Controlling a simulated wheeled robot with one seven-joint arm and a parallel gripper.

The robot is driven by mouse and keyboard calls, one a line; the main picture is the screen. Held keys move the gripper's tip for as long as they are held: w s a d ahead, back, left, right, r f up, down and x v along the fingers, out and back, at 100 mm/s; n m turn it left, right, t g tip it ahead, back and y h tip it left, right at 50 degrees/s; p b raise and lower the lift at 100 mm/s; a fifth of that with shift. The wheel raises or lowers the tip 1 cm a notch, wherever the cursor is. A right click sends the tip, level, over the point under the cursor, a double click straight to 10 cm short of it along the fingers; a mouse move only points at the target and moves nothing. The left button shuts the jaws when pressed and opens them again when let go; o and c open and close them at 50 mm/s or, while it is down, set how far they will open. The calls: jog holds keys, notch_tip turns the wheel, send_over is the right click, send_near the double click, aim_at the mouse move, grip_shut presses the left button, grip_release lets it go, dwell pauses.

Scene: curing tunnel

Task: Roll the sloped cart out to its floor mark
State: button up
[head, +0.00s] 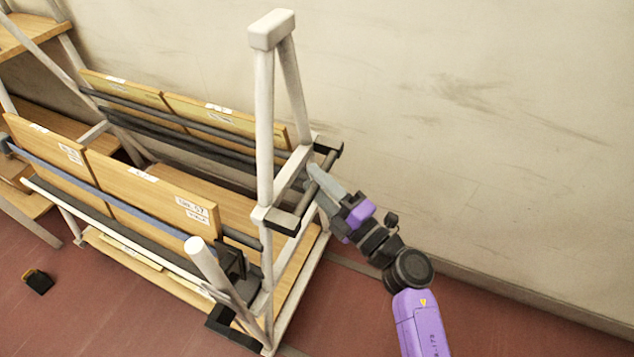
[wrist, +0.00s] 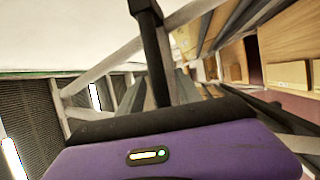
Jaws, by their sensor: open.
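The sloped cart (head: 264,120) is a white A-frame with wooden panels (head: 150,190) leaning on both sloped sides. It stands left of centre in the head view, along the wall. A dark handle bar (head: 307,198) on black brackets crosses its near end. My gripper (head: 316,181), purple and black with grey fingers, is at this bar from the right. It is open. In the wrist view the dark bar (wrist: 155,55) runs upright and seems to pass between the grey fingers; whether they touch it I cannot tell. No floor mark can be made out.
A beige wall (head: 480,130) runs close behind the cart and my arm. Another wooden-shelved rack (head: 15,38) stands at the far left. A small black and orange object (head: 38,282) lies on the red floor (head: 100,310). The floor at front left is otherwise clear.

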jog(key=shift+c, duration=0.3)
grip_shut()
dwell(1.1)
